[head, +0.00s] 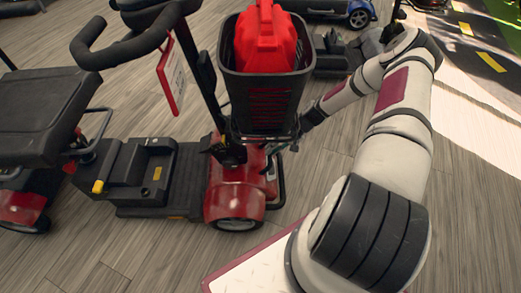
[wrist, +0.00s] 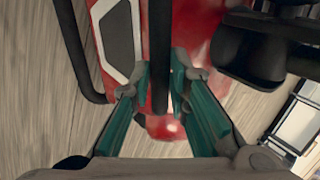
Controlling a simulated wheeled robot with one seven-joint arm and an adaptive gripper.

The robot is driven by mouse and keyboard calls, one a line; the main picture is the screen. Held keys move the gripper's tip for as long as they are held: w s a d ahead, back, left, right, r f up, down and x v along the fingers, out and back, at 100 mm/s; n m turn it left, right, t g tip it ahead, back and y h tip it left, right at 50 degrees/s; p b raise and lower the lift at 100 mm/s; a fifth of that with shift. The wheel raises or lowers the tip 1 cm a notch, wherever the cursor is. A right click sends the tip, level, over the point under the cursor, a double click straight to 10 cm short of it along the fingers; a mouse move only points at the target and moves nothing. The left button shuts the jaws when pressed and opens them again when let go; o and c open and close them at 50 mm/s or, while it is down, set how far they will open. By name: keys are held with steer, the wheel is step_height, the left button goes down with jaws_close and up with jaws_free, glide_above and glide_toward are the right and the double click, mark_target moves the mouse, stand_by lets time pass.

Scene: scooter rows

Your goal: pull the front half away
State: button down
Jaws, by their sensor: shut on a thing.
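The front half (head: 234,196) of a red scooter stands upright on the floor, with a black tiller and handlebar. Its front shows close up in the wrist view (wrist: 205,25). The rear half (head: 45,110), with a folded dark seat, is at the left; I cannot tell whether the halves are joined. My gripper (head: 274,152) is at the front half's nose, low beside the basket. In the wrist view its teal fingers (wrist: 162,75) are shut on a black front bar (wrist: 160,40). The arm and basket partly hide the grip in the head view.
A black basket (head: 264,100) on the front half holds a red jerrycan (head: 266,38). A red-framed sign (head: 171,77) hangs from the tiller. Other scooters stand at the back. Wood-look floor (head: 155,250) is open in front.

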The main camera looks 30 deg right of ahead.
steer(key=shift+s+d, duration=0.15)
steer(key=shift+d, duration=0.1)
steer(key=c, duration=1.8)
jaws_free()
steer(key=v, duration=1.2)
steer(key=shift+d, duration=0.1)
